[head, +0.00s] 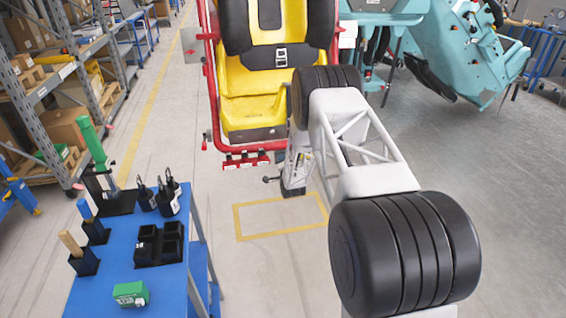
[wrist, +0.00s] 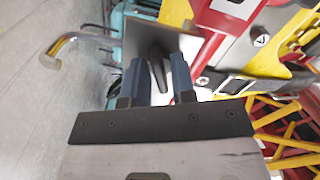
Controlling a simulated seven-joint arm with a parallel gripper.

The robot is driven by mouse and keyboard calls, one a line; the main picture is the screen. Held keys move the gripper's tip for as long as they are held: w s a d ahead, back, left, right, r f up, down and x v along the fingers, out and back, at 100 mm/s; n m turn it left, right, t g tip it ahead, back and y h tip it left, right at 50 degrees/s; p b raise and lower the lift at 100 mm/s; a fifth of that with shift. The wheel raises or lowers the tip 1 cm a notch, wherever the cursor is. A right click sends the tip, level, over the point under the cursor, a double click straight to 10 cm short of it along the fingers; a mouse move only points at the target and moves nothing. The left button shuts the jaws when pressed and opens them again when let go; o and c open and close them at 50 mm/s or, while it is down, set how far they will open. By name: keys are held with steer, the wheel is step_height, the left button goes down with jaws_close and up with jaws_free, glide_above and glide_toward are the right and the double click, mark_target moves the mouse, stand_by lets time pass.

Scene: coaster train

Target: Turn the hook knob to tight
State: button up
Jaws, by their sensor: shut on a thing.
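In the wrist view, my gripper (wrist: 156,72) has its two blue fingers closed around a dark, tapered knob (wrist: 158,70), which I take to be the hook knob. Part of the knob is hidden between the fingers. A grey metal plate (wrist: 140,32) lies just behind it. Any marking for tight or loose is not readable. In the head view, my own arm covers the gripper and the knob, so neither can be made out there. The yellow and black train seat (head: 245,95) with its red frame (head: 212,90) stands beyond my arm.
A bent metal rod (wrist: 85,40) sticks out left of the fingers in the wrist view. Red and yellow frame parts crowd the right. A blue table (head: 110,285) with tools stands at left in the head view. A teal seat unit (head: 465,60) stands back right. Floor between is clear.

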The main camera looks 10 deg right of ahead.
steer(key=m, duration=0.5)
stand_by(0.4)
steer(key=o, duration=0.6)
steer(key=shift+o, duration=0.2)
steer(key=shift+s, duration=0.2)
steer(key=s, duration=0.7)
steer(key=shift+s, duration=0.2)
